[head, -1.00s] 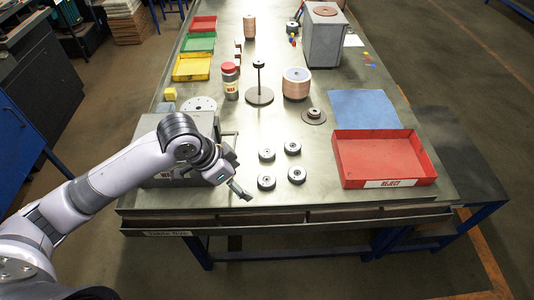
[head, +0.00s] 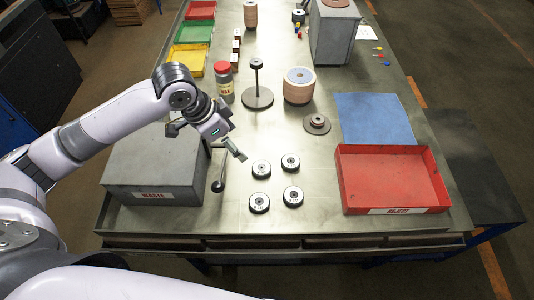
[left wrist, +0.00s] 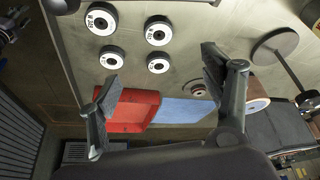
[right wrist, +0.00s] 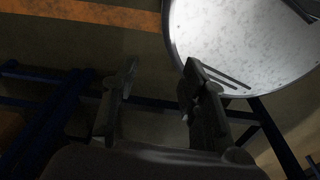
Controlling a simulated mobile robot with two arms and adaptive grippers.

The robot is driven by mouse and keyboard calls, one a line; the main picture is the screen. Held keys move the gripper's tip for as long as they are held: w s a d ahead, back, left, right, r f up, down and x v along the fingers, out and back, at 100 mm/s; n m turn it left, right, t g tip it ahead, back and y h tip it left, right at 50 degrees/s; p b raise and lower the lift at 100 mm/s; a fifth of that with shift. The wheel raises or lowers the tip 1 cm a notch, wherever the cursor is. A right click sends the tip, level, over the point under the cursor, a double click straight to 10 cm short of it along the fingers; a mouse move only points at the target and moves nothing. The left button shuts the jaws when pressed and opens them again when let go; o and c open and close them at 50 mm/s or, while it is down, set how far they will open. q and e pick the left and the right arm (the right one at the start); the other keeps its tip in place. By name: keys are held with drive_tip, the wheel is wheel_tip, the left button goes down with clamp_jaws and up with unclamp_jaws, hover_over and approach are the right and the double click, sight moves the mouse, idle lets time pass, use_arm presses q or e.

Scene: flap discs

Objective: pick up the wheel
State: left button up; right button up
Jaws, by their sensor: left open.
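Several small black discs with white faces, the wheels, lie flat on the table in a loose square. In the head view they are the back left wheel (head: 261,170), back right wheel (head: 290,163), front left wheel (head: 259,203) and front right wheel (head: 293,196). They also show in the left wrist view, such as one wheel (left wrist: 158,30) at the top. My left gripper (head: 236,150) is above the table, just behind and left of the back left wheel. In the left wrist view its fingers (left wrist: 160,68) are wide apart and empty. My right gripper (right wrist: 157,82) is open and empty, away from the wheels.
A grey waste box (head: 150,172) with a lever stands left of the wheels. A red reject tray (head: 397,208) is at the right, with a blue mat (head: 385,103) behind. A flanged disc (head: 316,124), spindle stand (head: 257,97) and disc stack (head: 298,92) stand farther back.

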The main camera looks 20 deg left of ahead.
use_arm(q)
drive_tip(key=w+f, duration=0.1)
drive_tip(key=p, duration=0.2)
approach(261, 168)
drive_tip(key=x, duration=0.2)
drive_tip(key=shift+w+f+p, duration=0.15)
drive_tip(key=shift+f+p, duration=0.1)
drive_tip(key=shift+p, duration=0.05)
drive_tip(key=shift+w+d+f, duration=0.1)
drive_tip(key=shift+w+f, duration=0.05)
drive_tip(key=shift+f, duration=0.35)
drive_tip(key=shift+d+f+p, duration=0.15)
drive_tip(key=shift+f+p, duration=0.05)
drive_tip(key=shift+p, duration=0.1)
drive_tip(key=p+x, duration=0.1)
drive_tip(key=x, duration=0.3)
drive_tip(key=shift+w+d+f+p, duration=0.1)
drive_tip(key=shift+d+p, duration=0.05)
drive_tip(key=shift+p, duration=0.15)
drive_tip(key=shift+f, duration=0.2)
use_arm(e)
drive_tip(key=r, duration=0.2)
drive_tip(key=s+r, duration=0.1)
drive_tip(key=r, duration=0.1)
drive_tip(key=shift+s+d+r, duration=0.15)
drive_tip(key=shift+s+r, duration=0.05)
drive_tip(key=shift+r, duration=0.2)
use_arm(q)
drive_tip(key=shift+c, duration=0.5)
